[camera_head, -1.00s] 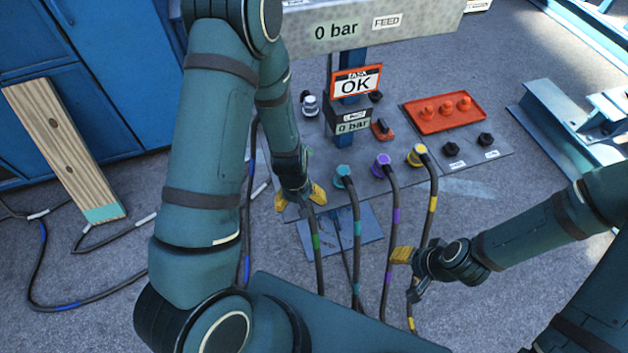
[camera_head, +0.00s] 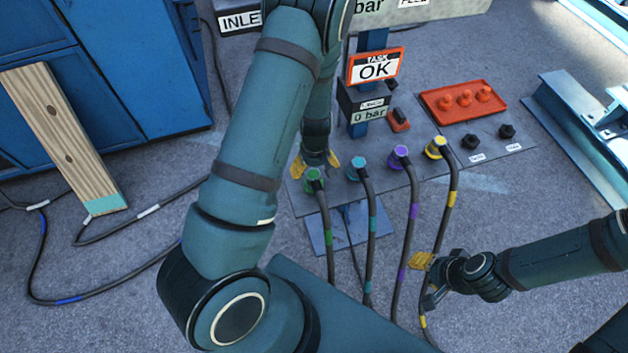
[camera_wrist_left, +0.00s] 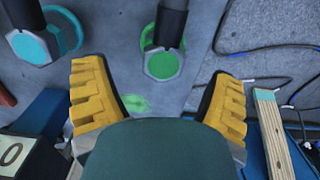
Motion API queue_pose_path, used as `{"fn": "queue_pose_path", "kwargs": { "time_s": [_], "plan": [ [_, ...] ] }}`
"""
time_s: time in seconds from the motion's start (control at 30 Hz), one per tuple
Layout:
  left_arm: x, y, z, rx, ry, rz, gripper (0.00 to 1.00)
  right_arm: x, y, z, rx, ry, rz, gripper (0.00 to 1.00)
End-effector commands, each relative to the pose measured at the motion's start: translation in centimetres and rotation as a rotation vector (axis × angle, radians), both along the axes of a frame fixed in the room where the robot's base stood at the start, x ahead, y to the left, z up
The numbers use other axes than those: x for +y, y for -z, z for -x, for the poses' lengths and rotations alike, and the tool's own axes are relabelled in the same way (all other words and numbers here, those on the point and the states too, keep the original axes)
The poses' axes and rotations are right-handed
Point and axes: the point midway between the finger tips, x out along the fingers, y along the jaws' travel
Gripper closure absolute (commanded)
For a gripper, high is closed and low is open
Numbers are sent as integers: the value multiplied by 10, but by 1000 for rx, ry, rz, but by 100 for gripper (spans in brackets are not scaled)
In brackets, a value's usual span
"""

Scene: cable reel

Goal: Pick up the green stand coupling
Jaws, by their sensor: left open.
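The green stand coupling (camera_head: 314,179) sits on the grey stand plate at the left end of the row, with a green-banded cable coming from it. In the left wrist view the green coupling (camera_wrist_left: 162,64) is ahead of the fingers, near the middle. My left gripper (camera_head: 316,163) is open, with its yellow fingers apart and nothing between them. In the head view it shows just above and behind the coupling. In the left wrist view a green patch shows on the plate by the left finger. My right gripper (camera_head: 425,276) is beside the yellow-banded cable; its grip is unclear.
Teal (camera_head: 360,167), purple (camera_head: 400,155) and yellow (camera_head: 437,147) couplings with cables stand to the right of the green one. A post with an OK sign (camera_head: 375,68) rises behind. A red tray (camera_head: 463,100) lies at the right. A wooden plank (camera_head: 60,140) leans at the left.

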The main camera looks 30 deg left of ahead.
Motion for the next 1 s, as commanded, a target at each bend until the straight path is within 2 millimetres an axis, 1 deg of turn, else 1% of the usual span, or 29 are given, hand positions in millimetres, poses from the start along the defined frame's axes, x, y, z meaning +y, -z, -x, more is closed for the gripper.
{"fn": "queue_pose_path", "kwargs": {
  "time_s": [0.03,0.27,0.5,0.6,0.83,0.87,0.9,0.97,1.0],
  "plan": [
    [0,6,0,2,0,1,15,0,2,0,-1,0,0,53],
    [0,16,1,0,1,0,15,0,6,-1,-3,0,0,53],
    [1,51,5,2,0,1,15,-1,20,-4,-10,3,1,53],
    [1,60,4,1,2,2,15,-1,23,-5,-11,2,3,53],
    [1,61,4,-1,2,1,15,-1,22,-5,-12,2,3,53],
    [1,61,4,-1,2,1,19,-1,22,-5,-12,2,3,53],
    [1,61,4,-1,1,1,33,-1,22,-5,-12,2,3,53],
    [1,61,4,-1,1,1,54,-1,22,-5,-12,2,3,53],
    [1,61,4,-1,1,1,68,-1,22,-5,-12,2,3,53]
  ]
}}
